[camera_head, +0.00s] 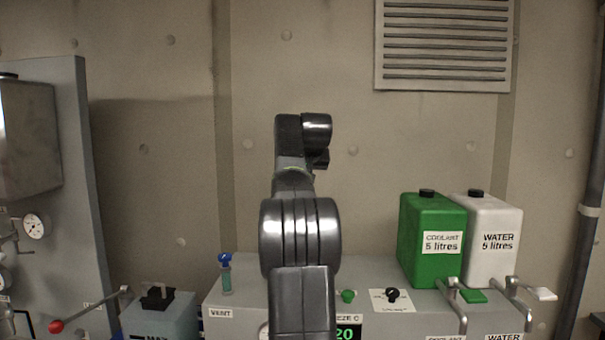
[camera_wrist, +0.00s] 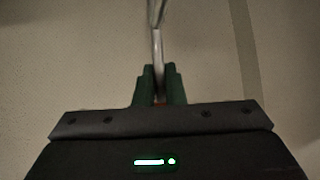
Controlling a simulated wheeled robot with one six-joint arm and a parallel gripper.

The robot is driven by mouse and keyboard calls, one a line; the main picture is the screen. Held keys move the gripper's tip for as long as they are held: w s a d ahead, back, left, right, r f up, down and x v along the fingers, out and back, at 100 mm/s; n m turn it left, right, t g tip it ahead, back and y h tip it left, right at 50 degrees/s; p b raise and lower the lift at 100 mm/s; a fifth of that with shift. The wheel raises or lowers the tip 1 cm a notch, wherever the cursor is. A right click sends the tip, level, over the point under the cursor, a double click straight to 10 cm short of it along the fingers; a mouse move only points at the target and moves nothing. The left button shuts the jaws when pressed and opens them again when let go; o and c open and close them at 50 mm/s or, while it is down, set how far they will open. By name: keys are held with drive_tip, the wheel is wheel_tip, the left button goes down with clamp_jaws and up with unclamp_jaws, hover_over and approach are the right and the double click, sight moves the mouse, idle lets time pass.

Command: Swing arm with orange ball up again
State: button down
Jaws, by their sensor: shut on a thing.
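In the wrist view my gripper (camera_wrist: 160,77) has its dark green fingers shut around the end of a thin metal swing arm (camera_wrist: 157,45). A small bit of orange, the orange ball (camera_wrist: 160,100), shows between the fingers; the rest of it is hidden by them. The metal arm runs from the fingers up to the top edge of the picture, where its other end is out of view. In the head view my own arm hides the gripper, the ball and the swing arm.
A grey cabinet (camera_head: 245,303) stands ahead, with a green coolant container (camera_head: 420,262) and a white water container (camera_head: 487,268) at its right. Bent metal spouts (camera_head: 455,300) stick out in front of them. A red-knobbed lever (camera_head: 57,326) is at the lower left.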

drive_tip(key=shift+w+g, duration=0.3)
drive_tip(key=shift+w, duration=0.1)
idle(0.4)
drive_tip(key=c, duration=1.5)
unclamp_jaws()
drive_tip(key=shift+w+f, duration=0.2)
drive_tip(key=shift+s, duration=0.15)
drive_tip(key=v, duration=1.3)
drive_tip(key=shift+s+d+r, duration=0.1)
drive_tip(key=shift+s+r, duration=0.1)
drive_tip(key=shift+r, duration=0.1)
